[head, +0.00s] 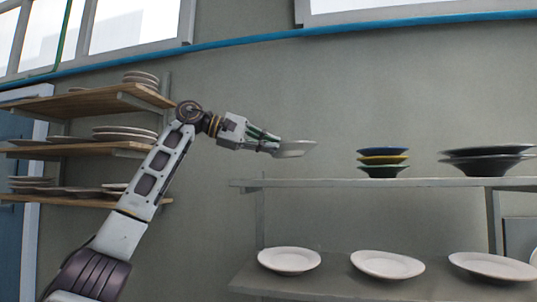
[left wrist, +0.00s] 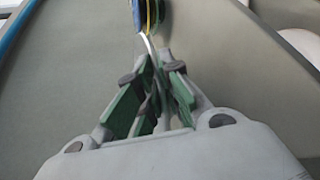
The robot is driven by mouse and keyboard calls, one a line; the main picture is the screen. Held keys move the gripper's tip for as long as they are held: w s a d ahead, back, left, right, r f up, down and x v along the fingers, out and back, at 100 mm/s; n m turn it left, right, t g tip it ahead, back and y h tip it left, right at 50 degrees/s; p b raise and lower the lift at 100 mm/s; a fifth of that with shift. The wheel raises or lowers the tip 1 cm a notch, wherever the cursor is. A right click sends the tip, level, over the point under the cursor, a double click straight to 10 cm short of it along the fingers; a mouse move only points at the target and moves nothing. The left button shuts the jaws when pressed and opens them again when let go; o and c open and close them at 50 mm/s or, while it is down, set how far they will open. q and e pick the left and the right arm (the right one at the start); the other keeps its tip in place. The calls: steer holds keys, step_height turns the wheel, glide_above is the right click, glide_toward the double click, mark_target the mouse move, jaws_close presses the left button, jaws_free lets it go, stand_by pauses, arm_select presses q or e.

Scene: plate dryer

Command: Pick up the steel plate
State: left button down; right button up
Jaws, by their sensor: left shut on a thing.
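My left gripper (head: 274,143) is shut on the near rim of a pale plate (head: 297,149) and holds it in the air, above the left end of the upper grey shelf. The plate is roughly level in the head view; I cannot tell from its look whether it is steel. In the left wrist view, the green-padded fingers (left wrist: 152,68) are closed together, and only a thin pale edge of the plate (left wrist: 148,46) shows past their tips. My right gripper is not in view.
On the upper grey shelf (head: 300,184) stand a blue, yellow and green stack (head: 384,157) and a dark stack (head: 487,160). White plates (head: 388,265) lie on the lower shelf. Wooden shelves (head: 80,103) with plate stacks are at left. The upper shelf's left end is bare.

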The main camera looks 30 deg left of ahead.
arm_select(q)
steer(key=shift+r+p, duration=0.4)
steer(key=shift+r, duration=1.55)
